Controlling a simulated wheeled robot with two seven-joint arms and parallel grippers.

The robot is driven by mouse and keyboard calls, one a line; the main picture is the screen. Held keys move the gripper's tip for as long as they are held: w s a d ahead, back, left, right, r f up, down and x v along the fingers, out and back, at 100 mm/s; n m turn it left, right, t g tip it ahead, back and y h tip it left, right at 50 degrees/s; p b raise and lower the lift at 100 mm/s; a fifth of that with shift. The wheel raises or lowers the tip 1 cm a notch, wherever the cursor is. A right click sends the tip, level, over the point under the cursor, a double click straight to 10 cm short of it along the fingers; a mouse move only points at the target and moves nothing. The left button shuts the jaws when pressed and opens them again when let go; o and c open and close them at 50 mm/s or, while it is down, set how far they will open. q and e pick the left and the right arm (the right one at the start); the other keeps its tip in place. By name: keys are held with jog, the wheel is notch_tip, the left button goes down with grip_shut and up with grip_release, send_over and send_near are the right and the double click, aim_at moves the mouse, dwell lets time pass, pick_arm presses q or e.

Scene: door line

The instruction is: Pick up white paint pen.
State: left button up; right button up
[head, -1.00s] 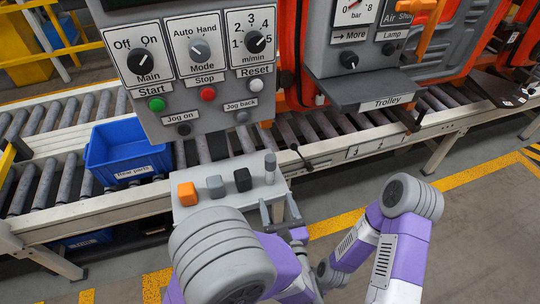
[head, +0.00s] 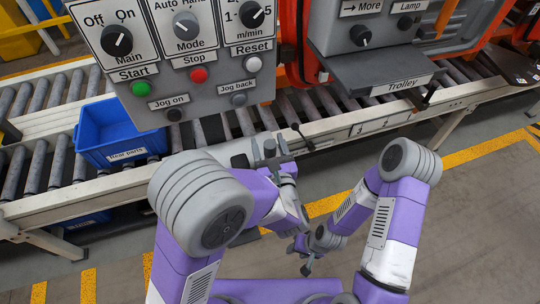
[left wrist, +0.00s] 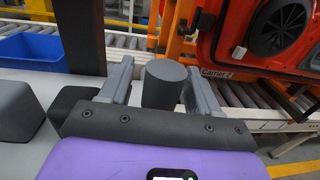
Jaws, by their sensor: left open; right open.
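An upright cylinder (head: 270,147) with a grey top, likely the paint pen, stands on a light grey shelf (head: 222,152) below the control panel. My left gripper (head: 271,161) is open at the cylinder. In the left wrist view, the cylinder (left wrist: 165,85) stands between the two open fingers (left wrist: 158,76), with its lower part hidden by the gripper body. No white part of it shows. My right gripper (head: 306,257) is open and empty, lower down over the floor.
A dark block (left wrist: 75,103) and a grey block (left wrist: 15,110) stand left of the cylinder. The control panel (head: 180,60) hangs above the shelf. A blue bin (head: 112,135) sits on the roller conveyor at left. Floor at right is clear.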

pick_arm(q)
jog(key=shift+w, duration=0.1)
jog(key=shift+c, duration=0.3)
jog(key=c, duration=1)
jog(key=shift+o, duration=0.2)
jog(key=shift+r, duration=0.1)
